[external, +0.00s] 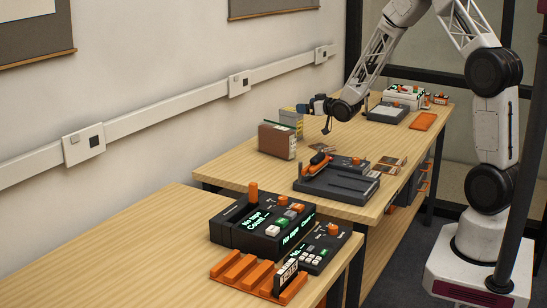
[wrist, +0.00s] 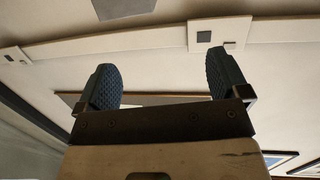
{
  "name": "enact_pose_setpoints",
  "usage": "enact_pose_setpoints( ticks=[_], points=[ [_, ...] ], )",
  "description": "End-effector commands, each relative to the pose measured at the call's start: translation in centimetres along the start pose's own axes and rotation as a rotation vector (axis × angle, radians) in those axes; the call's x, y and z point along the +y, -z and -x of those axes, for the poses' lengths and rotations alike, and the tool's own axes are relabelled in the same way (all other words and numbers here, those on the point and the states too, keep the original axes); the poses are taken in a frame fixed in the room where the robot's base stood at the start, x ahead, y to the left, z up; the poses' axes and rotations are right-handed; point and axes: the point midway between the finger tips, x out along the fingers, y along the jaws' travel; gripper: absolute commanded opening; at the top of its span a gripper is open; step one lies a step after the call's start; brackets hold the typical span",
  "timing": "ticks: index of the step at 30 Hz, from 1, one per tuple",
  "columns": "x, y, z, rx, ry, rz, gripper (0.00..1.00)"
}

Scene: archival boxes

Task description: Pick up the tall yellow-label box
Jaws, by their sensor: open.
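A grey box with yellow on it (external: 291,121) stands upright on the far wooden table, close to the wall. It is partly hidden behind a brown box (external: 277,141); I cannot read any label. My gripper (external: 312,104) is just right of the grey and yellow box in the external view, pointing toward the wall; I cannot tell the exact gap. In the wrist view the two dark textured fingers (wrist: 164,82) are wide apart with nothing between them. No box shows in the wrist view, only wall, rail and frames.
A black tray device with an orange item (external: 335,180) sits in front of the boxes. Another device (external: 388,113) and an orange tray (external: 423,121) are farther back. A wall rail with sockets (external: 238,84) runs behind. The near table holds a black console (external: 262,228).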

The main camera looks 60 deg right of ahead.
Motion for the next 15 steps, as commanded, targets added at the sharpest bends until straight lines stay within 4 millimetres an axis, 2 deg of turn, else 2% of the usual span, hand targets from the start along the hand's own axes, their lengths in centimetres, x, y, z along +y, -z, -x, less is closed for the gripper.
enact_pose_setpoints(
  ticks=[1,6,15],
  points=[
    [0.7,-1.2,-0.5,0.019,0.004,-0.005,0.94],
    [2.4,-3.2,-1.7,0.094,0.018,-0.015,0.94],
    [3.4,-4.4,-2.2,0.143,0.028,-0.023,0.94]
  ],
)
